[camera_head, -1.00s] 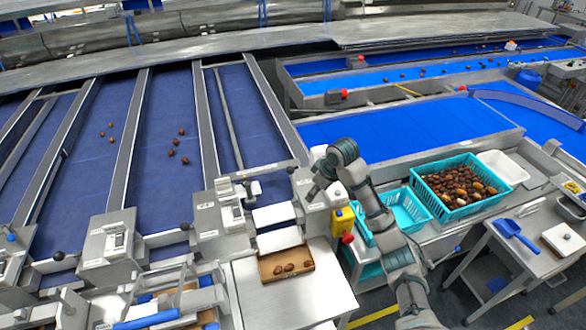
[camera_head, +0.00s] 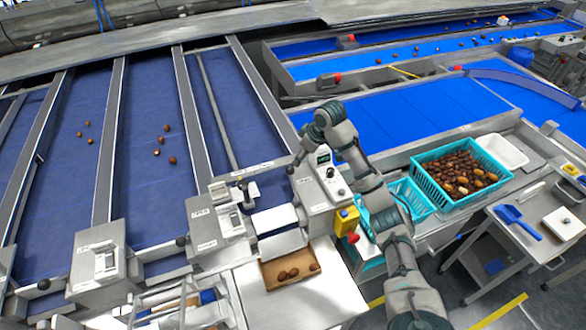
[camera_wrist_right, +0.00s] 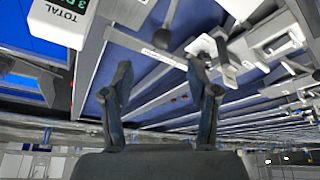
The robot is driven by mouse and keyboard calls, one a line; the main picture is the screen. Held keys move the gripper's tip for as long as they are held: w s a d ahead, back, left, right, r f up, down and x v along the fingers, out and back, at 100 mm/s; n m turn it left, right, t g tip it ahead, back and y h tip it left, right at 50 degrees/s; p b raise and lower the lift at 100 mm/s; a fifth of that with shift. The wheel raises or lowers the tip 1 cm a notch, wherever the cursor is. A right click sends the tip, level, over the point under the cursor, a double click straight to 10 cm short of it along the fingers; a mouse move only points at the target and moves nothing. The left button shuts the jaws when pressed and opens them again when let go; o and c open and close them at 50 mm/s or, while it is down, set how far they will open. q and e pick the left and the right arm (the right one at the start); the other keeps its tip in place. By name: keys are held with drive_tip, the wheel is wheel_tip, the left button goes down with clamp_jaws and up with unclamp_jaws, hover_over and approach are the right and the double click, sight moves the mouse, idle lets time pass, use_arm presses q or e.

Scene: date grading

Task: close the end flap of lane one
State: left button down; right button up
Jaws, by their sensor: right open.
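The rightmost dark-blue lane (camera_head: 220,110), split by a thin rail, ends at a pale metal plate (camera_head: 275,220) between two grey housings. I take this plate for the end flap but cannot read a lane number there. A second pale plate (camera_head: 283,243) slopes below it. My right gripper (camera_head: 296,158) is over the lane's lower right corner, beside the display box (camera_head: 325,185) and beyond the plate. In the right wrist view, its two fingers (camera_wrist_right: 158,62) are apart with nothing between them. A black knob on a lever (camera_wrist_right: 162,38) shows beyond the fingertips. My left gripper is not in view.
A shallow brown box (camera_head: 268,281) with a few dates stands below the plates on a white table (camera_head: 300,305). A yellow box with a red button (camera_head: 347,220) is beside my right arm. A teal crate of dates (camera_head: 425,183) stands right. Several dates lie on the neighbouring lane.

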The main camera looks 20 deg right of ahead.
hover_over(289, 169)
drive_tip(key=s+d, duration=0.1)
drive_tip(key=s, duration=0.1)
wheel_tip(289, 169, down, 4)
drive_tip(key=shift+s+d+f+p, duration=0.1)
drive_tip(key=shift+p, duration=0.2)
drive_tip(key=x, duration=0.5)
drive_tip(key=shift+p, duration=0.4)
drive_tip(key=shift+w+d+f, duration=0.25)
drive_tip(key=shift+d+f, duration=0.05)
drive_tip(key=shift+f, duration=0.35)
drive_tip(key=shift+w+d+f, duration=0.25)
drive_tip(key=shift+d+f, duration=0.05)
drive_tip(key=shift+f, duration=0.35)
drive_tip(key=shift+a+r, duration=0.1)
drive_tip(key=shift+a, duration=0.4)
drive_tip(key=c, duration=0.7)
drive_tip(key=shift+a, duration=0.1)
drive_tip(key=c, duration=0.4)
clamp_jaws()
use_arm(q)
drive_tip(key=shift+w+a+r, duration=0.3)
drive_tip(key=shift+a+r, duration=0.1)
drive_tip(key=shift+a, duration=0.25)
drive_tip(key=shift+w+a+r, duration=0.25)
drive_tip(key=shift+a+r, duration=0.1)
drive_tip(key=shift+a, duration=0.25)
